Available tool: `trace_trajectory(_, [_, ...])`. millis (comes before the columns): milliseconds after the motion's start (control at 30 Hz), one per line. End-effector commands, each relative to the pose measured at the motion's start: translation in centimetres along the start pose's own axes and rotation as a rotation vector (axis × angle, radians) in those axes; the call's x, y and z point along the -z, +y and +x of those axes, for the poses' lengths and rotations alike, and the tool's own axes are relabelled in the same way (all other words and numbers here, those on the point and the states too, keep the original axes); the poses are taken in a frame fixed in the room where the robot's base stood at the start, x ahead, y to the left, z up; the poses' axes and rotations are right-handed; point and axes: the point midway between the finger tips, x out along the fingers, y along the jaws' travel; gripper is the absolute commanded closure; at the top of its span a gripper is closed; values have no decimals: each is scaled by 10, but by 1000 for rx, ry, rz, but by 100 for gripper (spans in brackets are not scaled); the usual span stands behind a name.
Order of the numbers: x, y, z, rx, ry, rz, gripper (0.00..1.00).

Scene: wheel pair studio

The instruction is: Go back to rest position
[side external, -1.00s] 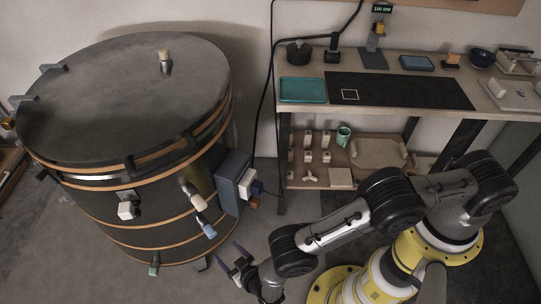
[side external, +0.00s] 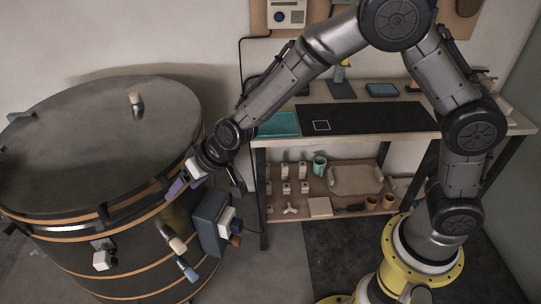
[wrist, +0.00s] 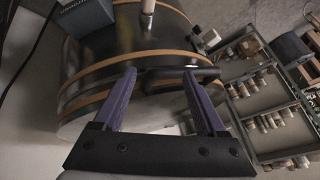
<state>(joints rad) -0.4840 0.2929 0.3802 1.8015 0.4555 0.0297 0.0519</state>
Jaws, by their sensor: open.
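My gripper (side external: 178,188) is open, its two purple fingers beside the upper side wall of the large dark drum (side external: 90,135). In the wrist view my gripper (wrist: 160,75) has its fingers apart, pointing toward the drum (wrist: 125,45) with its wooden bands. A dark curved bar (wrist: 180,72) on the drum crosses near the fingertips; I cannot tell whether they touch it. I see nothing held between the fingers. My arm is raised and bent in an arch from its yellow base toward the drum.
A grey box (side external: 208,217) sticks out from the drum's right side. Pegs (side external: 177,245) jut from its wall. The bench (side external: 480,124) carries a teal tray (side external: 278,125) and black mat (side external: 385,117). The lower shelf holds several small blocks and a teal mug (side external: 319,164).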

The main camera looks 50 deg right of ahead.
Motion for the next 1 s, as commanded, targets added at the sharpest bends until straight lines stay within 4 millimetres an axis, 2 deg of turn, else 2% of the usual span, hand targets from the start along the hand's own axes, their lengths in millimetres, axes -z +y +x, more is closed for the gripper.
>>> trace_trajectory(33, [11, 8, -31, 3, 7, -3, 26])
trace_trajectory(133, [16, 26, -85, -2, -2, -21, 26])
trace_trajectory(267, [10, 53, -153, -25, -11, -47, 26])
trace_trajectory(400, [-12, 84, -220, -68, -20, -72, 26])
trace_trajectory(467, [-27, 98, -246, -94, -25, -81, 26])
trace_trajectory(600, [-68, 127, -298, -164, -35, -95, 26])
trace_trajectory(700, [-99, 145, -324, -215, -46, -97, 26])
trace_trajectory(800, [-125, 157, -340, -257, -57, -96, 26])
trace_trajectory(900, [-141, 165, -349, -285, -64, -94, 26])
trace_trajectory(1000, [-149, 168, -353, -298, -69, -93, 26])
